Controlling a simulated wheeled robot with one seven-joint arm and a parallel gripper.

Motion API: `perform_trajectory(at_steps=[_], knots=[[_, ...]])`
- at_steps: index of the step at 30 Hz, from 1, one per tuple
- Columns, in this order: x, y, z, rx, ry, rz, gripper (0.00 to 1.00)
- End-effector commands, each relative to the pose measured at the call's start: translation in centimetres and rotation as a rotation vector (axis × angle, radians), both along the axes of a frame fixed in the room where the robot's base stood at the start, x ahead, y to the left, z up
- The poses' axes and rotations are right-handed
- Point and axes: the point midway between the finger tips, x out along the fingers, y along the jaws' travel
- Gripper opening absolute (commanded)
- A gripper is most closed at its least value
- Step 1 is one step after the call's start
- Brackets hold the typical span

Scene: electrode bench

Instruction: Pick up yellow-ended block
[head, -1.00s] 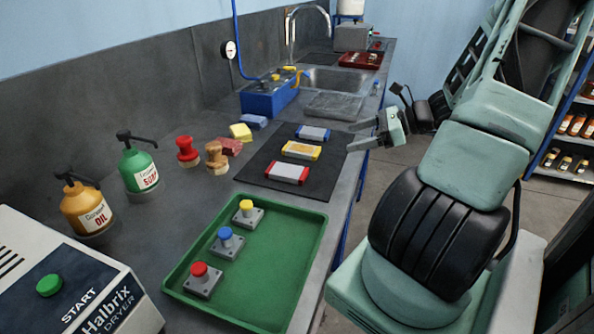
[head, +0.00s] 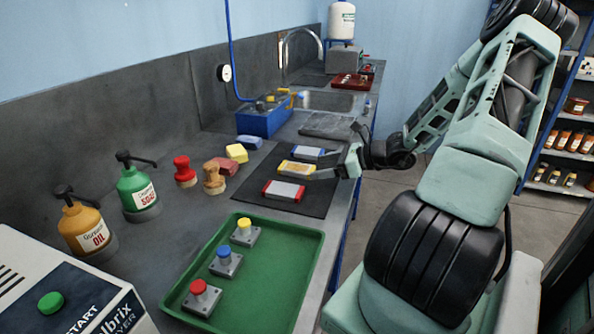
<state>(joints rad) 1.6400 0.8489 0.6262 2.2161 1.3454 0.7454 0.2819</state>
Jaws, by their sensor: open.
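The yellow-ended block (head: 294,168) lies flat on the dark mat (head: 262,205), with a pale reddish-marked middle and yellow ends. It sits between a blue-ended block (head: 308,153) behind it and a red-ended block (head: 284,190) in front. My gripper (head: 319,165) is open and low over the right side of the mat, fingers pointing left. It is at the right end of the yellow-ended block, whose right end is partly covered by a finger. I cannot tell whether the fingers touch it or straddle it.
A green tray (head: 270,280) with several button-topped parts stands in front. Red and wooden stamps (head: 185,172), sponges (head: 236,153) and pump bottles (head: 138,190) stand left. A blue box (head: 262,122) and sink lie behind. The bench's right edge is close to my gripper.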

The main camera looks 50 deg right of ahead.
Motion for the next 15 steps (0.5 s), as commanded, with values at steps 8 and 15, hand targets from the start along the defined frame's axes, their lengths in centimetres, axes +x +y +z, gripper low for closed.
perform_trajectory(at_steps=[8, 15], knots=[[3.2, 0.6, -1.2, 0.003, -0.002, 0.002, 0.76], [4.7, 1.3, -2.0, 0.001, -0.001, 0.001, 0.76]])
